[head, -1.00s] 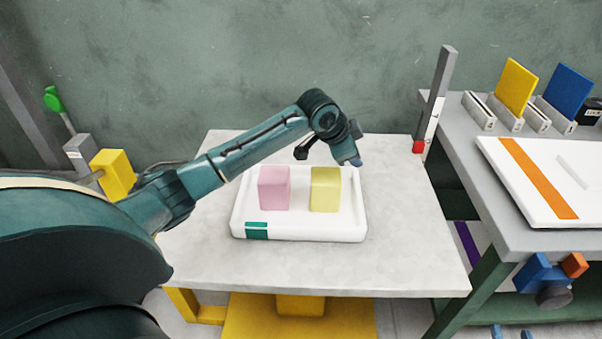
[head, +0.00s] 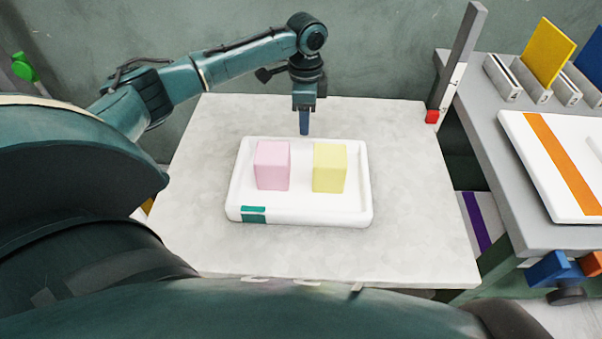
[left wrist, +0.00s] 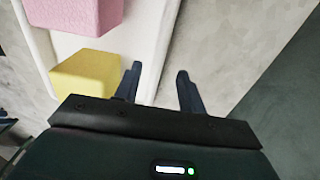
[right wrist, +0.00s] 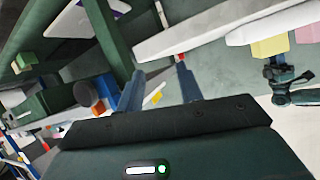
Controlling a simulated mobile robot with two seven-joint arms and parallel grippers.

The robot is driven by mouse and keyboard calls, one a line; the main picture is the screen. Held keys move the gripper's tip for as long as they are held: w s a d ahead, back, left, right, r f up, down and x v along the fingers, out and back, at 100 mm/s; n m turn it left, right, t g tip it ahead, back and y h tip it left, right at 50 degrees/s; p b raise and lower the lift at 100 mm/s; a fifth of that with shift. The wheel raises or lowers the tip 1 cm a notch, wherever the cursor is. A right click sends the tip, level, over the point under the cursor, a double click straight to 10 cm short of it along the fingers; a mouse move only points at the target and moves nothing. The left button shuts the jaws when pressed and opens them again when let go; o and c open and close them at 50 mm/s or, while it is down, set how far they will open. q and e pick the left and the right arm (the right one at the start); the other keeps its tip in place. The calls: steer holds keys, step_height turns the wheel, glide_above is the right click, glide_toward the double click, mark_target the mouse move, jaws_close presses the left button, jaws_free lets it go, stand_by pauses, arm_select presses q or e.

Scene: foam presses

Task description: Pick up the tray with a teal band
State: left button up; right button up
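The white tray (head: 310,218) lies on the pale table, with a teal band (head: 253,214) on its front left. A pink block (head: 273,165) and a yellow block (head: 329,168) stand in it. My left gripper (head: 304,130) points down at the tray's far edge. In the left wrist view, its fingers (left wrist: 158,82) are apart, and the tray's rim (left wrist: 160,45) runs between them in the picture; I cannot tell how high they are above it. My right gripper (right wrist: 160,75) is open and empty, outside the head view. Its wrist view shows the tray's side (right wrist: 270,22) at upper right.
A grey bench (head: 500,150) stands right of the table, holding a white tray with an orange band (head: 555,165) and upright panels in holders (head: 545,55). A grey post with a red block (head: 432,117) stands near the table's far right corner. The table around the tray is clear.

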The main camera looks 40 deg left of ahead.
mark_target(303, 139)
arm_select(q)
step_height(303, 139, down, 6)
steer(key=shift+s+a+r+b, duration=0.1)
steer(key=shift+a+r+b, duration=0.05)
steer(key=shift+b, duration=0.25)
jaws_close()
stand_by(0.3)
